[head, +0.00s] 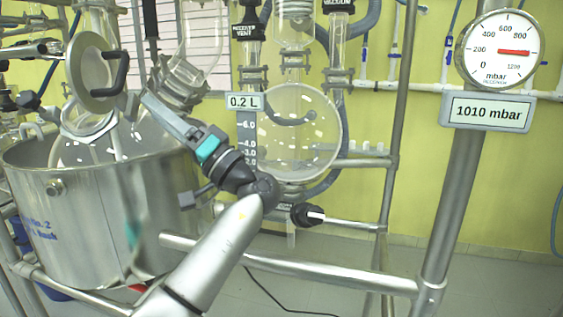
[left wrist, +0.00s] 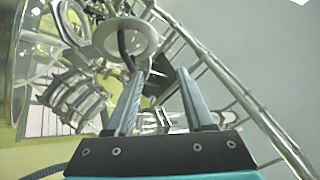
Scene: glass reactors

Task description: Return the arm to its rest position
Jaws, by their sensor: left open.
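My left gripper (head: 157,106) is up in front of the glassware in the head view, its fingers pointing up and left. It is open, and I see nothing held between the fingers. In the left wrist view the two fingers (left wrist: 159,74) stand apart, with a round pale disc with a dark handle (left wrist: 128,38) beyond them. My right gripper is in neither view.
A steel vessel (head: 95,215) stands at left, below a round cover with a black handle (head: 92,70). A round glass receiver (head: 298,135) hangs behind my wrist. A black-handled valve (head: 306,215) and frame post (head: 452,190) lie right. A gauge (head: 500,50) shows above.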

